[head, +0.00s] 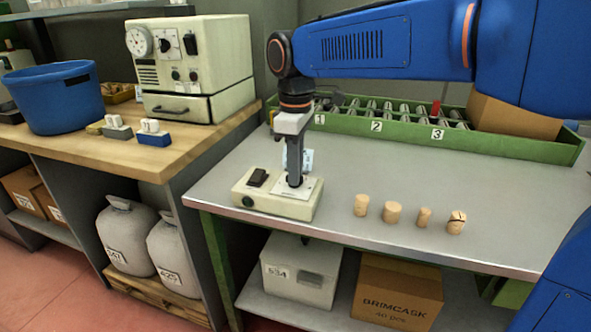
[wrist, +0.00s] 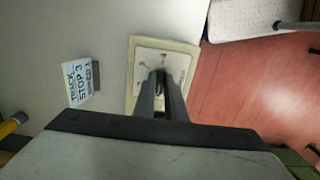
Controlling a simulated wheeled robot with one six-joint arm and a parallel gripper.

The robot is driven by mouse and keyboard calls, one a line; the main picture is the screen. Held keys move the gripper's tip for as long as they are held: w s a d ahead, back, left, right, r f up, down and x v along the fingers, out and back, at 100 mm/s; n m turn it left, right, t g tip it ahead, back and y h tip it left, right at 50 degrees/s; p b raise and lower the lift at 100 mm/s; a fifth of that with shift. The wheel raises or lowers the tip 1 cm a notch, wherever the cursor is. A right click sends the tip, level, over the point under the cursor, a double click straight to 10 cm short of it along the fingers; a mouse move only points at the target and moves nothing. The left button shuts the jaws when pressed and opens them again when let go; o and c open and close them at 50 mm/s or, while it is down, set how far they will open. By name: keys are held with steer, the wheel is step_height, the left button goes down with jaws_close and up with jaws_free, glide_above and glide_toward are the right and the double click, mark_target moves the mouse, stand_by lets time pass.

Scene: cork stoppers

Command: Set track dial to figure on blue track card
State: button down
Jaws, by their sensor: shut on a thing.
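A cream control box (head: 278,205) stands near the front left of the grey table, with a black rocker switch (head: 257,177) on its left. The track dial's white plate (head: 312,187) is on its right, and shows in the wrist view (wrist: 147,58) with small marks. My gripper (head: 294,182) points straight down and is shut on the dial's knob; its fingers also show in the wrist view (wrist: 161,85). They hide the knob, so its setting cannot be read. The blue track card (wrist: 77,83) appears to read "TRACK" and "STOP 3"; in the head view it is partly behind my gripper.
Several corks (head: 392,212) stand right of the box, one with a dark mark. A green rack (head: 400,128) with numbered bays lines the table's back. A wooden bench (head: 130,160) at left holds a cream machine (head: 195,65) and a blue tub (head: 55,97).

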steer(key=c, duration=1.8)
jaws_free()
step_height(320, 180, up, 17)
steer(key=shift+r, duration=0.2)
